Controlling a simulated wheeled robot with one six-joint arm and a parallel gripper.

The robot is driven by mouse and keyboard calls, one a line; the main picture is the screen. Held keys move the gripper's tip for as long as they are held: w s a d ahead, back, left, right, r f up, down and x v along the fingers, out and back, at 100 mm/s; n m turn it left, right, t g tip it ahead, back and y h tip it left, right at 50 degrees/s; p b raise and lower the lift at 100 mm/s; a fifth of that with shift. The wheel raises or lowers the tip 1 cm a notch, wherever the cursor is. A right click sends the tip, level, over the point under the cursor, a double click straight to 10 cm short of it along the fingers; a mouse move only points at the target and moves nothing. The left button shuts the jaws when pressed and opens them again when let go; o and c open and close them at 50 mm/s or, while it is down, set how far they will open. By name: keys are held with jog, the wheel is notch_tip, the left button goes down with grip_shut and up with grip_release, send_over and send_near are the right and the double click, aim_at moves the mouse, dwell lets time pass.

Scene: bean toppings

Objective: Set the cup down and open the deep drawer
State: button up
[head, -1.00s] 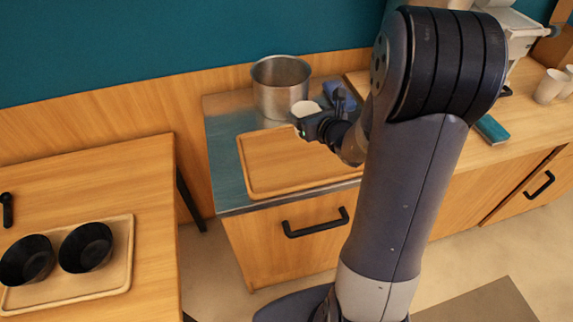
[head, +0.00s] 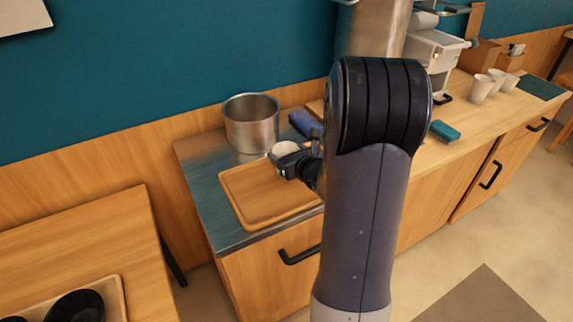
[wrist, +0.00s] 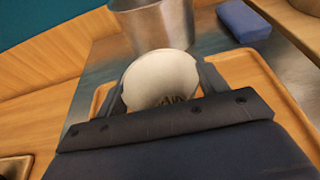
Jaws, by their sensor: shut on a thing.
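A white cup (head: 284,148) is between the fingers of my gripper (head: 293,160), which is shut on it. In the wrist view the cup (wrist: 160,72) fills the space between the two fingers (wrist: 163,88), with small dark marks low on it that I cannot make out. The cup is held near the back of a wooden tray (head: 240,207); whether it touches the tray is unclear. A wooden drawer front (head: 262,278) with a black bar handle (head: 298,256) is shut below the metal counter. My arm hides its right part.
A steel pot (head: 251,125) stands behind the tray, and a blue block (head: 304,122) lies right of it. More cabinet fronts with black handles (head: 490,175) run along the right. A table with black bowls (head: 75,306) is at left. Floor in front is clear.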

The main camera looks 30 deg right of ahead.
jog(key=shift+f, duration=1.75)
jog(key=shift+f, duration=0.15)
jog(key=o, duration=1.1)
jog(key=shift+r, duration=0.25)
jog(key=shift+s, duration=0.3)
jog(key=b+v, duration=0.1)
jog(key=v, duration=1)
jog(key=shift+s, duration=0.15)
